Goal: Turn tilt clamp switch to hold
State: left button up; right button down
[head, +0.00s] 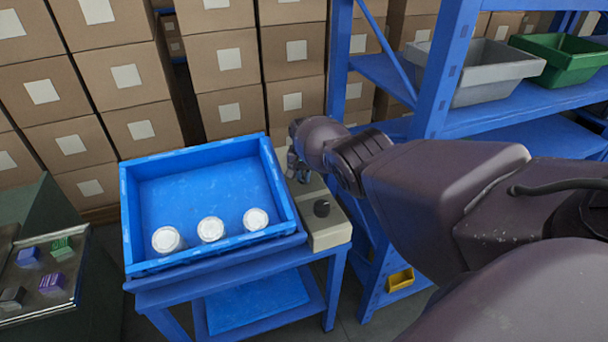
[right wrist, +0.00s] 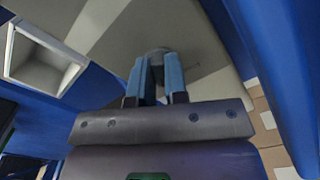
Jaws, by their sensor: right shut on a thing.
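A beige control box (head: 328,232) stands at the right side of the blue tilted tray (head: 205,190). In the right wrist view, the gripper's two blue fingers (right wrist: 156,78) are closed around a dark grey switch knob (right wrist: 157,52) on a grey face. I cannot read any label or the knob's setting. My left gripper is not in view.
Three white round items (head: 211,229) lie along the tray's near side. The tray rests on a blue stand (head: 255,322). A blue shelf (head: 500,112) with grey and green bins is at the right. Stacked cardboard boxes (head: 218,59) fill the back.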

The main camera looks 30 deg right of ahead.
jog(key=shift+f, duration=0.1)
jog(key=c, duration=1.1)
grip_release()
jog(key=shift+c, duration=0.2)
pick_arm(q)
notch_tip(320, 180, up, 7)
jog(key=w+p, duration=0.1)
jog(key=p, duration=0.5)
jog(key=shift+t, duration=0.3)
pick_arm(e)
notch_tip(320, 180, up, 11)
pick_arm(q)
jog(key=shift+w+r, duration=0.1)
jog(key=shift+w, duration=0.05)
pick_arm(e)
jog(key=shift+f, duration=0.1)
